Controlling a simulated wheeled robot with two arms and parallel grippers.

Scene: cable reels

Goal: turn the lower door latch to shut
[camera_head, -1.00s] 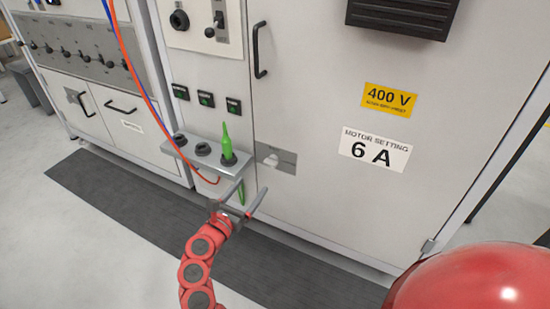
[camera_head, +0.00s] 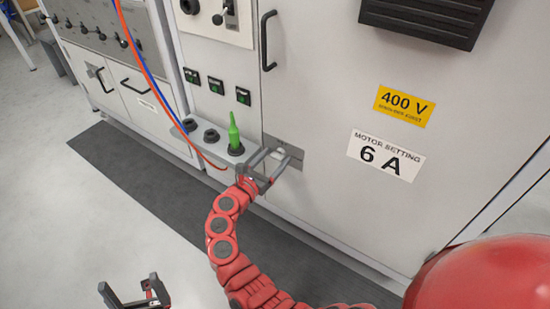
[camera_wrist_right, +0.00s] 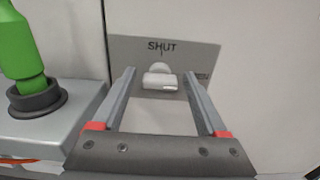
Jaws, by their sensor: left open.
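The lower door latch is a small white knob with a short bar (camera_wrist_right: 160,82) on a grey plate (camera_wrist_right: 205,58). The plate reads SHUT above the knob; a second word at its right is partly hidden by a finger. The bar lies roughly level across the picture. My right gripper (camera_head: 277,157) is in front of the latch. In the right wrist view its two fingers are open, one on each side of the knob, with gaps visible. My left gripper (camera_head: 134,292) is open and empty, low over the floor at the bottom left.
Left of the latch a grey shelf (camera_head: 203,149) juts out, with a green bottle-shaped plug (camera_head: 233,134) in a socket. Red and blue cables hang farther left. A vertical black handle (camera_head: 267,42) is on the cabinet door (camera_head: 320,110) above.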

